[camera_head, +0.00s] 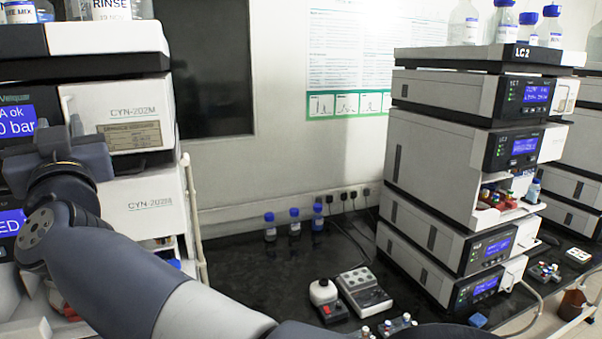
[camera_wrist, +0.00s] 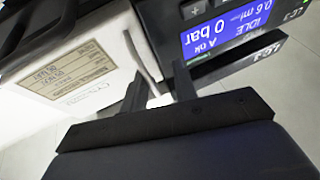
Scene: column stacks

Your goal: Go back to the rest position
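My gripper (camera_head: 58,128) is at the left in the head view, raised in front of the left instrument stack (camera_head: 140,120). In the wrist view, the two dark fingers of my gripper (camera_wrist: 160,70) stand apart with a gap between them. A small white piece (camera_wrist: 160,101) shows in the gap near the finger bases; I cannot tell what it is or whether it touches them. Past the fingers, the wrist view shows a white panel with a label (camera_wrist: 72,72) and a blue screen (camera_wrist: 228,32). My arm crosses the lower left of the head view.
A second stack marked LC 2 (camera_head: 455,175) stands at the right, with bottles on top. On the dark bench (camera_head: 250,290) are several blue-capped bottles (camera_head: 294,222), a small white-topped device (camera_head: 325,298) and a grey device (camera_head: 362,290). A pale vertical pipe (camera_head: 192,215) runs beside the left stack.

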